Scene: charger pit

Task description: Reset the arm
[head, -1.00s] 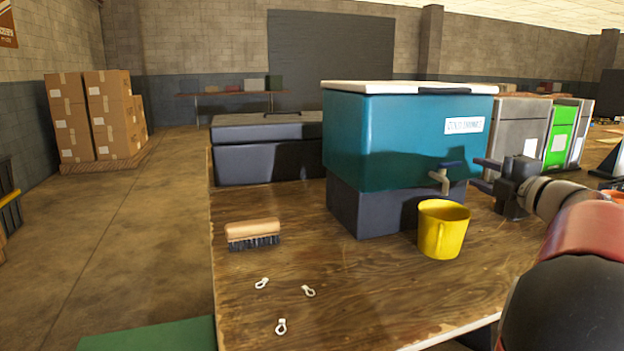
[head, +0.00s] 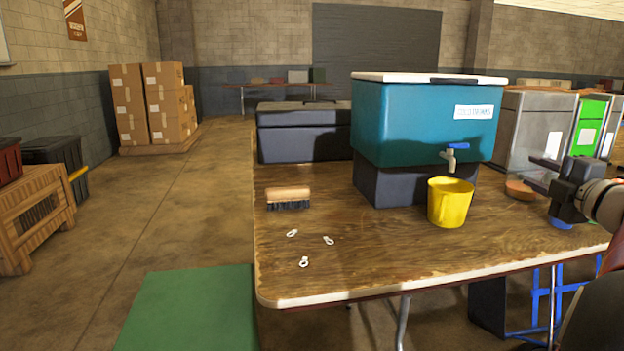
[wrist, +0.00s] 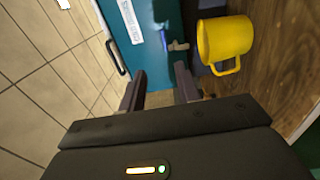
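My gripper (head: 546,175) is at the right of the head view, in the air to the right of the teal drink cooler (head: 425,120). In the wrist view my gripper (wrist: 160,92) has its two fingers apart with nothing between them. The cooler has a white lid and a tap with a blue lever (head: 453,155), and it sits on a dark stand. A yellow mug (head: 450,203) stands upright on the table in front of the tap. The mug also shows in the wrist view (wrist: 225,42), to the right of the fingers.
The wooden table (head: 350,265) also holds a brush (head: 289,198) and several small white clips (head: 304,262). A dark case (head: 303,135) is behind. A wooden crate (head: 35,215) and stacked boxes (head: 150,105) stand at left. The floor left of the table is open beyond a green mat (head: 190,310).

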